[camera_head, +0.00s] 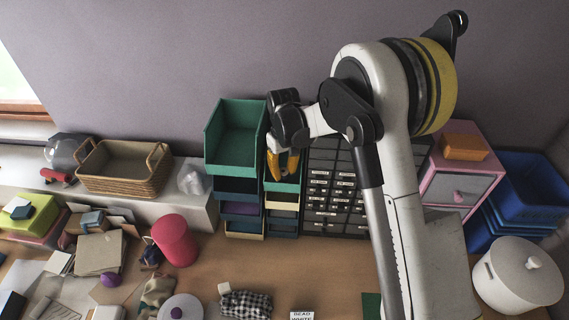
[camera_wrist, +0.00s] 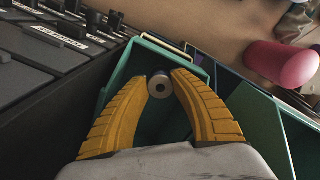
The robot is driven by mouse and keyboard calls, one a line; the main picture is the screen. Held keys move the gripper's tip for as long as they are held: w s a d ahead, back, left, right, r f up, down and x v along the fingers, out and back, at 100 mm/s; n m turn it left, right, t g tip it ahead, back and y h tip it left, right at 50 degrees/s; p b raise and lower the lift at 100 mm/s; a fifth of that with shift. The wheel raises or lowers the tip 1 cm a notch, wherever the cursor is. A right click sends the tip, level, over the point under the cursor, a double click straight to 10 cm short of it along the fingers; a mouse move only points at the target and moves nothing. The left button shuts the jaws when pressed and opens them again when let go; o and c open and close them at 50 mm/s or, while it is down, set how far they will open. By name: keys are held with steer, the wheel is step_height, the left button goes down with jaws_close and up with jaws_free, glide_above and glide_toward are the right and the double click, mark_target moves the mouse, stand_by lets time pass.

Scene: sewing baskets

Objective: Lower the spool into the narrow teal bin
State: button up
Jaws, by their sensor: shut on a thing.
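My gripper (camera_head: 283,164) is above the narrow teal bin (camera_head: 284,186), its yellow fingers pointing down toward the bin's opening. Behind the spool is the dark green interior of the narrow bin, whose teal wall (camera_wrist: 107,92) shows to the left. The spool appears over or within the bin's opening; I cannot tell its exact height. The spool is hidden in the head view.
A wider teal bin (camera_head: 222,160) stands directly left of the narrow one. A dark drawer cabinet (camera_head: 330,195) stands close on the right. A red cylinder (camera_head: 175,240) and cluttered papers are on the table at left. A wicker basket (camera_head: 122,182) is further left.

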steer(key=shift+f, duration=0.2)
steer(key=o, duration=1)
